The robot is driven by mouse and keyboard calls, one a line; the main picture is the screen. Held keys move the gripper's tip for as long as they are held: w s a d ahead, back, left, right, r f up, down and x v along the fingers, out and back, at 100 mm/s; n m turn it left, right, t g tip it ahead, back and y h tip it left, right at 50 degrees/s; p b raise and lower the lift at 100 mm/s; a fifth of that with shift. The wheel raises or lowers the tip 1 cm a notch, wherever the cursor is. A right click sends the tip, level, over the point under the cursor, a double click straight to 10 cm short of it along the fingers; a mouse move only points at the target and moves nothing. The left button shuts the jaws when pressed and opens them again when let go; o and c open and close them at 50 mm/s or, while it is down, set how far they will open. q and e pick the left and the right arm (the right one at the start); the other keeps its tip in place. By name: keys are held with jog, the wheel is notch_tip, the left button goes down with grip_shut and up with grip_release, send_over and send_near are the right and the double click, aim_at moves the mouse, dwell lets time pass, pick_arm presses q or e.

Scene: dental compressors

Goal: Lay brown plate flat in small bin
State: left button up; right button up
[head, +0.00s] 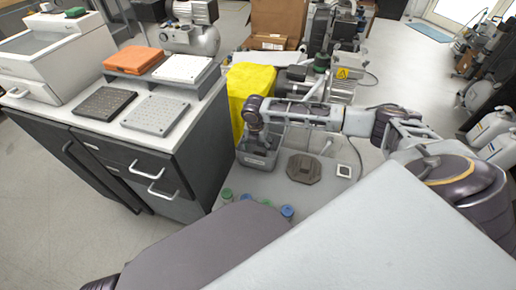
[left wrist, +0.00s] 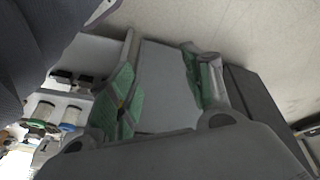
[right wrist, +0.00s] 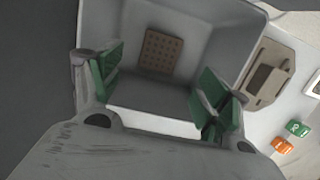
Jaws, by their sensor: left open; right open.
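The brown plate (right wrist: 162,50), a small square with rows of holes, is inside the grey small bin (right wrist: 240,25) in the right wrist view. It seems to rest against the bin's inner surface, apart from my fingers; I cannot tell if it is fully flat. In the head view the small bin (head: 257,160) stands on the grey surface, and its inside is mostly hidden. My right gripper (head: 252,130) is above the bin, and its open, empty green-padded fingers (right wrist: 160,95) show in the right wrist view. My left gripper (left wrist: 160,92) is open and empty, away from the bin.
A brown octagonal fixture (head: 304,168) sits right of the bin. Green and blue capped vials (head: 287,212) stand in front. A yellow bin (head: 250,84) stands behind. A left cabinet top holds an orange rack (head: 136,60) and grey plates (head: 155,114).

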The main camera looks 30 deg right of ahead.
pick_arm(q)
jog(key=shift+a+f+p, duration=0.2)
jog(key=shift+f+p, duration=0.25)
jog(key=shift+p, duration=0.1)
pick_arm(e)
jog(key=shift+s+a+r, duration=0.1)
jog(key=shift+a+r, duration=0.05)
jog(key=shift+r, duration=0.85)
jog(key=shift+s+a+r, duration=0.1)
jog(key=shift+r, duration=0.85)
